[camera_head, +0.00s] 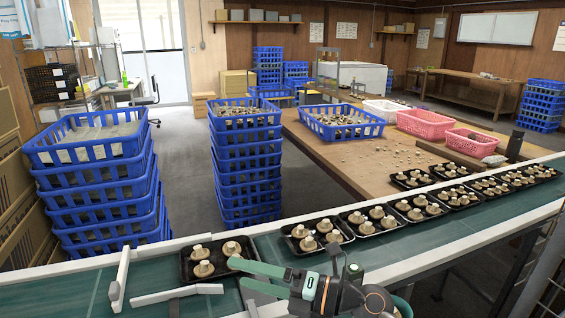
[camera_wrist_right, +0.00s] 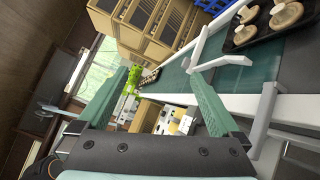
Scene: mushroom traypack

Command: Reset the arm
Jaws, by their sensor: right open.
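My right gripper (camera_head: 238,273) reaches in from the bottom right over the green conveyor belt (camera_head: 65,295). Its two green fingers are apart, with nothing between them. The right wrist view also shows the open fingers (camera_wrist_right: 157,74). A black tray (camera_head: 184,281) with three visible mushrooms lies on the belt just beyond the fingertips; I cannot tell whether they touch it. In the right wrist view this or another loaded tray (camera_wrist_right: 240,42) shows at the top right, outside the fingers. My left gripper is not in view.
More mushroom trays (camera_head: 345,241) line the belt to the right. White guide bars (camera_head: 121,282) stand at the belt's left. Behind are blue crate stacks (camera_head: 103,215) and a wooden table (camera_head: 318,152) with a blue crate (camera_head: 372,131), pink baskets (camera_head: 424,124) and loose mushrooms.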

